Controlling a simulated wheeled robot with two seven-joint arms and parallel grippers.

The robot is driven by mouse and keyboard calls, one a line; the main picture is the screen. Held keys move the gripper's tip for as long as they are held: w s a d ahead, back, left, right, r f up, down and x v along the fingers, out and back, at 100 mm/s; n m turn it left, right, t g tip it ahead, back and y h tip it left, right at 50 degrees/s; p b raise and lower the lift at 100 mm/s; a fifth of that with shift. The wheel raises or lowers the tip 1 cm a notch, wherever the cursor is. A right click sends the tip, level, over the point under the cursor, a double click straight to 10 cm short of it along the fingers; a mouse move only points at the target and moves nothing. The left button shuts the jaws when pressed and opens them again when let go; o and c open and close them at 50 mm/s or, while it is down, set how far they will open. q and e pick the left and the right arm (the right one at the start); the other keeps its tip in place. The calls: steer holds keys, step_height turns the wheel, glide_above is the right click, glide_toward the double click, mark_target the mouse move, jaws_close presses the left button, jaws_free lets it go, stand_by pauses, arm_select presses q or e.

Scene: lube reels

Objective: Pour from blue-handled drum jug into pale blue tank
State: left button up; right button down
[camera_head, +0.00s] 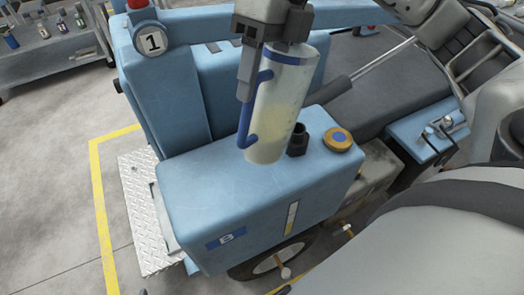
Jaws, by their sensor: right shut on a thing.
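The drum jug (285,100) is a clear cylinder with a blue handle, a blue rim and pale yellow liquid inside. My right gripper (247,85) is shut on its handle from above. The jug leans slightly, with its rim up and to the right. It shows in front of the top of the pale blue tank (225,195), and I cannot tell whether its base touches it. The tank has a dark filler neck (297,140) just right of the jug, partly hidden by it. My left gripper is not in view.
A yellow-rimmed cap with a blue centre (338,139) lies on the tank top right of the neck. A blue label marked B (226,238) is on the tank's front. A tread-plate step (140,215) is at left. A bench with bottles (45,50) stands at far left.

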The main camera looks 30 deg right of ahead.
steer(key=h, duration=0.1)
steer(key=t+h, duration=0.1)
steer(key=shift+a+h, duration=0.3)
steer(key=shift+h, duration=0.4)
steer(key=shift+d, duration=0.1)
steer(key=shift+r, duration=1.95)
steer(key=shift+s, duration=0.1)
